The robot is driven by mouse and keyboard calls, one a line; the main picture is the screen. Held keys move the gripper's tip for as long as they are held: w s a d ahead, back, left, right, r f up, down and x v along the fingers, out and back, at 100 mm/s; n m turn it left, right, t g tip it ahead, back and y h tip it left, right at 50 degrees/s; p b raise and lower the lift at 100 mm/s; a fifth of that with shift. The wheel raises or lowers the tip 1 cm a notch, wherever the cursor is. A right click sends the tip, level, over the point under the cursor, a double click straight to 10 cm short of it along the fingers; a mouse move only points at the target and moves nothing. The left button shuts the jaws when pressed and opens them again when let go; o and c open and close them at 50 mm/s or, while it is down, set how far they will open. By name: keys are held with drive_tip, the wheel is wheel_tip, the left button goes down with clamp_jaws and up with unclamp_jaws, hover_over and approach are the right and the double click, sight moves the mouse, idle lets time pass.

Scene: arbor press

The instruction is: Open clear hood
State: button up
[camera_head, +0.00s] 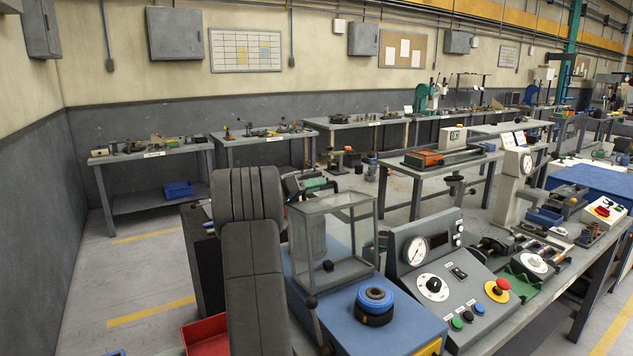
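The clear hood (348,238) is a box of transparent panels in a thin grey frame. It stands over the rear of a blue machine base (408,322), just right of my dark arm links, and looks shut. Through its panels I see a grey cylindrical part and a small black block (328,266). A dark round knob (311,302) on a thin rod is at the hood's lower front left. My arm rises at the left front and covers part of the area left of the hood. My gripper is not visible.
A blue-topped black round part (374,302) sits on the base before the hood. A control panel (445,280) with a gauge, dials and a red emergency button stands close right. A red bin (206,338) is low at left. Floor at left is mostly clear.

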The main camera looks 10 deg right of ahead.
sight(322, 200)
drive_tip(key=shift+w+d, duration=0.15)
drive_tip(key=shift+d, duration=0.3)
clamp_jaws()
drive_tip(key=shift+b, duration=0.55)
drive_tip(key=shift+s+d+b, duration=0.1)
drive_tip(key=shift+s+b, duration=0.2)
drive_tip(key=shift+b, duration=0.35)
drive_tip(key=s+b, duration=0.1)
drive_tip(key=b, duration=0.1)
drive_tip(key=s+d+r+m+b, duration=0.1)
drive_tip(key=b, duration=0.2)
drive_tip(key=shift+s+m, duration=0.2)
drive_tip(key=shift+m, duration=0.1)
drive_tip(key=shift+s+d+r+m+b, duration=0.2)
drive_tip(key=shift+s+r+b, duration=0.2)
drive_tip(key=shift+b, duration=0.35)
drive_tip(key=shift+s+d+r+m+b, duration=0.15)
drive_tip(key=shift+s+r+b, duration=0.25)
drive_tip(key=shift+b, duration=0.35)
drive_tip(key=shift+f, duration=0.1)
